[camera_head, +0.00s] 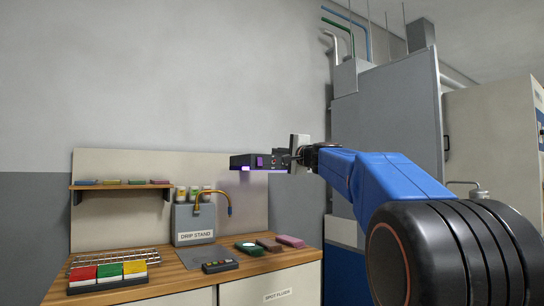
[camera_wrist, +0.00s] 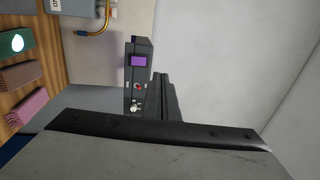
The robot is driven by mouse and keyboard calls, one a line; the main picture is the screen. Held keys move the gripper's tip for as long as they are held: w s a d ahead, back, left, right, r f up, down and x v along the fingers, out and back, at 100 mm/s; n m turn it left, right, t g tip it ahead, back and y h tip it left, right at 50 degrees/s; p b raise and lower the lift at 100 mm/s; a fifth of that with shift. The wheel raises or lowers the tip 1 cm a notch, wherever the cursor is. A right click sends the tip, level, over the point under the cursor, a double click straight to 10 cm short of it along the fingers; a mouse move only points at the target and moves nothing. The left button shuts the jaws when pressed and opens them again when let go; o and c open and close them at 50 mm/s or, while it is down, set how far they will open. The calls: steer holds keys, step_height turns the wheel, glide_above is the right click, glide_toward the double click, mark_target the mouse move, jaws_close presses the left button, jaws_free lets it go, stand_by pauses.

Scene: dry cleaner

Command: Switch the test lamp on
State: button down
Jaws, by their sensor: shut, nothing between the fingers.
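The test lamp appears to be the dark box (camera_head: 243,162) above the right end of the counter. It has a purple square on its face and bright violet strips along its lower edge. In the wrist view the lamp (camera_wrist: 139,75) shows its purple window, a small red spot and a pale metal toggle (camera_wrist: 135,105) near its lower end. My gripper (camera_head: 288,158) is shut and empty at the lamp's right end. In the wrist view dark narrow fingers (camera_wrist: 165,92) show beside the lamp, above the large grey hand. I cannot tell whether they touch the toggle.
Below is a wooden counter (camera_head: 190,279) with a drip stand (camera_head: 193,225), a brass spout, a wire rack, coloured blocks and a small dark remote-like device (camera_head: 220,266). A shelf (camera_head: 120,186) hangs at left. A tall grey cabinet (camera_head: 390,135) stands behind my arm.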

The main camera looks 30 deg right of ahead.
steer(key=shift+s+r, duration=0.15)
steer(key=shift+s, duration=1)
